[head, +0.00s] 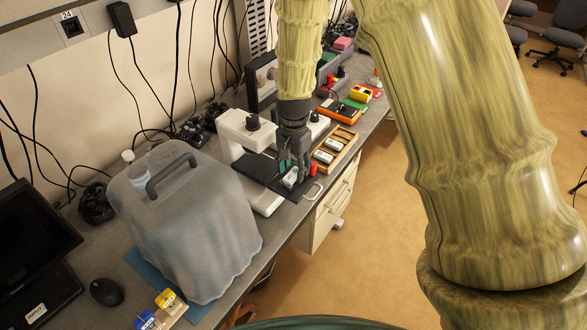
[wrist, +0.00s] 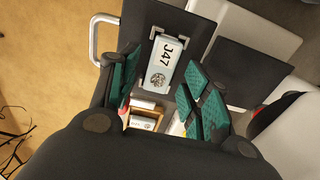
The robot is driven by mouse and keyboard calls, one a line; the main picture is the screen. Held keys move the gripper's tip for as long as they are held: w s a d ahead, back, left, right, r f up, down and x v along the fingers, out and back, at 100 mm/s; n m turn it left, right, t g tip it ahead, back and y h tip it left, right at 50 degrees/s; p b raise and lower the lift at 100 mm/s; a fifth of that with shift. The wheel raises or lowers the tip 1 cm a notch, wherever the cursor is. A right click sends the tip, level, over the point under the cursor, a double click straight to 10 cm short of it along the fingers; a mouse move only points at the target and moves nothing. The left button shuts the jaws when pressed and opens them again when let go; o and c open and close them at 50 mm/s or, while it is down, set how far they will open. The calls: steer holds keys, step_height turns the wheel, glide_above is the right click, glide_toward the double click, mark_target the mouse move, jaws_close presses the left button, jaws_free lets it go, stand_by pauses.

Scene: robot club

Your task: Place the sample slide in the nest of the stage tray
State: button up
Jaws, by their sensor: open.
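The sample slide (wrist: 165,62), a pale block marked 347 with a round dark patterned spot, lies on the dark stage tray (wrist: 172,14). The slide (head: 289,179) also shows below my gripper in the head view. My gripper (head: 293,163) points down over the tray. In the wrist view my gripper (wrist: 164,80) is open, its green-padded fingers on either side of the slide with visible gaps.
The tray has a metal handle (head: 313,192). A wooden rack (head: 345,138) with similar slides stands just beyond, with a red object (head: 312,170) near it. The white microscope (head: 238,130) stands close on the left. A grey covered case (head: 185,225) fills the near bench.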

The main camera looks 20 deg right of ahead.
mark_target(294, 173)
step_height(294, 173, up, 12)
steer(key=b, duration=0.5)
steer(key=shift+r, duration=0.2)
stand_by(2.1)
